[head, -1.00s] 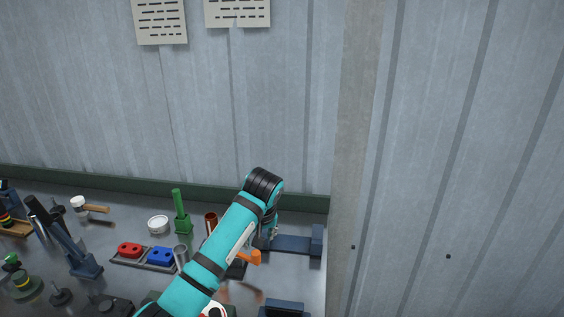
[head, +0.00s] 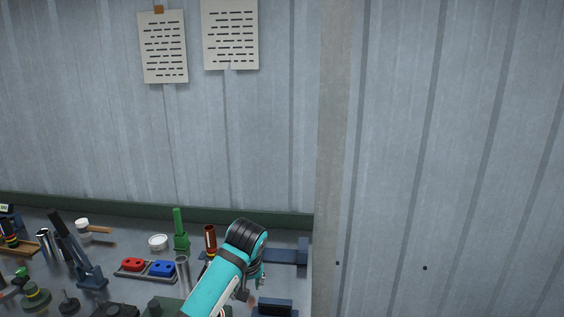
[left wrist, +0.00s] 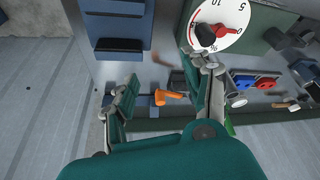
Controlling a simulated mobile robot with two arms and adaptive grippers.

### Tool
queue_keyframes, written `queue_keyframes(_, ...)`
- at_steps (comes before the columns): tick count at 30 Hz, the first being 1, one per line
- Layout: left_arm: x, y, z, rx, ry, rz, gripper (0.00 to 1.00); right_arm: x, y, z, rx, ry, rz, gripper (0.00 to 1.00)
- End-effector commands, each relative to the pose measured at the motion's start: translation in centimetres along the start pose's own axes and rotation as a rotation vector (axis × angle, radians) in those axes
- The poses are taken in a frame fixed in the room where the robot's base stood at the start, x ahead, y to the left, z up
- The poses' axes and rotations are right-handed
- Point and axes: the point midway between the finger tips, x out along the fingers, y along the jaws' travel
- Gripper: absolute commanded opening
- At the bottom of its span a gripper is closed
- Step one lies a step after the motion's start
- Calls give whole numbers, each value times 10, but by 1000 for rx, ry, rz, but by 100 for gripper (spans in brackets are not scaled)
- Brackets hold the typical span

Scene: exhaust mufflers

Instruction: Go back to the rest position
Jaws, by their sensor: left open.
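My left gripper (left wrist: 160,88) is open and empty in the left wrist view, its two fingers spread apart. An orange part (left wrist: 172,97) shows in the gap between the fingers, beyond them, with no visible contact. In the head view my teal left arm rises from the bottom edge over the right end of the bench, and its bent black joint hides most of the gripper. My right gripper is in neither view.
A bench (head: 118,250) carries a red block (head: 133,264), a blue block (head: 162,269), a green post (head: 180,232) and a copper-coloured tube (head: 210,240). A dial gauge (left wrist: 232,18) and dark blue fixtures (left wrist: 117,26) are near the gripper. A corrugated wall stands behind.

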Motion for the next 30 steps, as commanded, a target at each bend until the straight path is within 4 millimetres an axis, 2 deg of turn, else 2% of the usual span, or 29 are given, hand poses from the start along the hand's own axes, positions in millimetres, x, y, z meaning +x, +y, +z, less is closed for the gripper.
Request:
queue_keyframes(8, 28, -10, 43, 57, -33, 43, 50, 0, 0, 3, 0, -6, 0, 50)
queue_keyframes(14, 51, -26, 90, 113, -58, 89, 50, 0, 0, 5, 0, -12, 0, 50)
queue_keyframes(17, 62, -40, 122, 146, -72, 113, 50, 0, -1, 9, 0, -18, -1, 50)
queue_keyframes(20, 73, -62, 164, 184, -85, 141, 50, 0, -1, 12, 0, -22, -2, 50)
queue_keyframes(23, 76, -92, 212, 229, -90, 162, 50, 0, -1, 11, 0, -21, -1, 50)
queue_keyframes(24, 74, -104, 231, 247, -90, 167, 50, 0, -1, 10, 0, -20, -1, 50)
queue_keyframes(27, 67, -135, 270, 290, -87, 170, 50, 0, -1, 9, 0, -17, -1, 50)
queue_keyframes(30, 56, -158, 296, 324, -80, 165, 50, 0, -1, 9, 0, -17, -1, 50)
